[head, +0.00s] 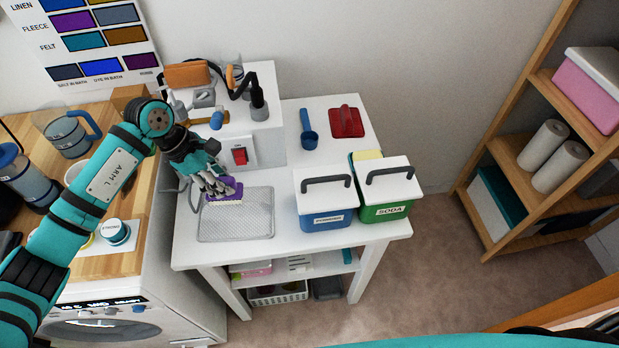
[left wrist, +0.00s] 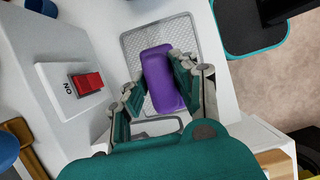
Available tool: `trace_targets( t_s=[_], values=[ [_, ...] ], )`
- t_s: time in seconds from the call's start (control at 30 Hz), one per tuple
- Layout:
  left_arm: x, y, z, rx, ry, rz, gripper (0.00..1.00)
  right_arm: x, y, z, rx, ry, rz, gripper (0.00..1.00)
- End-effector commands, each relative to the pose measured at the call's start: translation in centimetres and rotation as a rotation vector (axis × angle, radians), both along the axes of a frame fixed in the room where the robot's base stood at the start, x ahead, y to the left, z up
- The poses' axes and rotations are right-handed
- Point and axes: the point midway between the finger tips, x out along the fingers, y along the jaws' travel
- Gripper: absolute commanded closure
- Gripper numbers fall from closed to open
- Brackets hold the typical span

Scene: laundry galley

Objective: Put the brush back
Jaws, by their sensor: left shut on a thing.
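The brush (head: 233,191) has a purple back and pale bristles below it. In the head view it is over the back part of a grey textured tray (head: 240,226) on the white table. My left gripper (head: 222,187) is shut on it from above. In the left wrist view the purple back of the brush (left wrist: 160,80) sits between the two fingers of the gripper (left wrist: 158,90), with the tray (left wrist: 183,35) behind it. I cannot tell whether the bristles touch the tray. My right gripper is not in view.
A red switch (head: 239,156) is on the white raised block behind the tray. A blue-and-white box (head: 325,205) and a green soda box (head: 384,190) stand right of the tray. A blue scoop (head: 309,130) and a red tool (head: 347,121) lie behind them.

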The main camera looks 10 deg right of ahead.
Motion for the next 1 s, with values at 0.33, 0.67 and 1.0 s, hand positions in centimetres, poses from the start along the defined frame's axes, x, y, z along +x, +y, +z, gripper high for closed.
trace_targets(
  t_s=[0.33, 0.67, 1.0],
  values=[
    [8.8, -14.9, -0.9, -0.005, -0.011, 0.49, 1.0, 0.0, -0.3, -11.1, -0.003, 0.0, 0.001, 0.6],
    [11.3, -22.5, 1.5, -0.005, -0.006, 0.807, 1.0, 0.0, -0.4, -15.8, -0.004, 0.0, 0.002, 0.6],
    [11.5, -23.6, -1.7, -0.001, 0.006, 0.871, 1.0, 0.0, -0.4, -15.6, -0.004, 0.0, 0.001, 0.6]
  ],
)
